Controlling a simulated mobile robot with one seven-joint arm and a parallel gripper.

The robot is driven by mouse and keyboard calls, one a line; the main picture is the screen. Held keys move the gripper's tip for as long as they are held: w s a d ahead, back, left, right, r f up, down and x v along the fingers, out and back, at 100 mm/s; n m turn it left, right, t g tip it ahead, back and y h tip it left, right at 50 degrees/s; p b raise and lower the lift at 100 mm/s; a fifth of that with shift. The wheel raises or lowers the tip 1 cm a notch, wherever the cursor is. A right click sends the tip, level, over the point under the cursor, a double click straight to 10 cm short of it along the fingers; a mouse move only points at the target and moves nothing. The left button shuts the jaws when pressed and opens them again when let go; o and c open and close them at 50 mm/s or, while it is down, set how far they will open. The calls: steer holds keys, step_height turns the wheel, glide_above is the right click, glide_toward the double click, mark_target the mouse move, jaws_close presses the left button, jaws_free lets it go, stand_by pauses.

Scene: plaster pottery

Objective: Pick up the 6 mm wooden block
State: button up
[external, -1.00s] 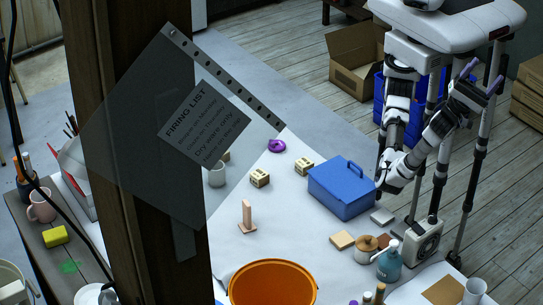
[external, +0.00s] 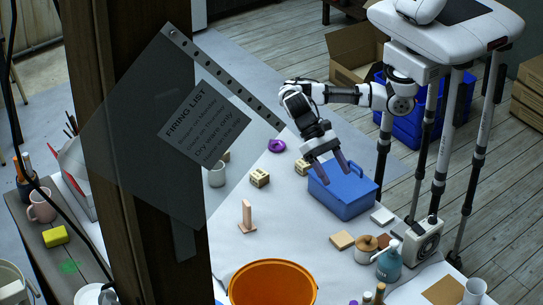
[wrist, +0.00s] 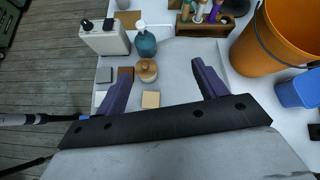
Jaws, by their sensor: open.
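Two small pale wooden blocks with dark markings, one on the left (external: 260,178) and one on the right (external: 304,166), lie on the white table cover left of the blue box. Their markings are too small to read, so I cannot tell which is the 6 mm one. A flat tan square (external: 342,240) lies nearer the front; it also shows in the wrist view (wrist: 151,99). My gripper (external: 335,178) is open and empty, its purple-grey fingers in front of or above the blue box. In the wrist view my open gripper (wrist: 160,66) shows both fingers with nothing held.
The blue lidded box (external: 342,190) stands beside the blocks. A purple ring (external: 277,146), an upright wooden piece (external: 247,216), an orange bucket (external: 272,285), a lidded jar (external: 366,250) and a teal bottle (external: 389,262) stand around. A post with a sheet (external: 190,120) hides the left.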

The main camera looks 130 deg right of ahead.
steer(key=w+d+f+t+h, duration=0.15)
steer(key=d+f, duration=0.25)
steer(key=d, duration=0.4)
steer(key=w+d+f+h, duration=0.2)
steer(key=d+f+h, duration=0.1)
steer(key=d, duration=0.6)
steer(key=m+g+h, duration=0.1)
steer(key=h, duration=0.3)
glide_above(259, 173)
step_height(259, 173, down, 14)
steer(key=shift+s+r+b, duration=0.15)
steer(key=shift+r+b, duration=0.1)
steer(key=shift+b, duration=0.05)
steer(key=shift+a+f+p, duration=0.1)
steer(key=shift+f+p, duration=0.65)
steer(key=shift+f, duration=2.1)
steer(key=c, duration=1.1)
steer(key=shift+r, duration=0.1)
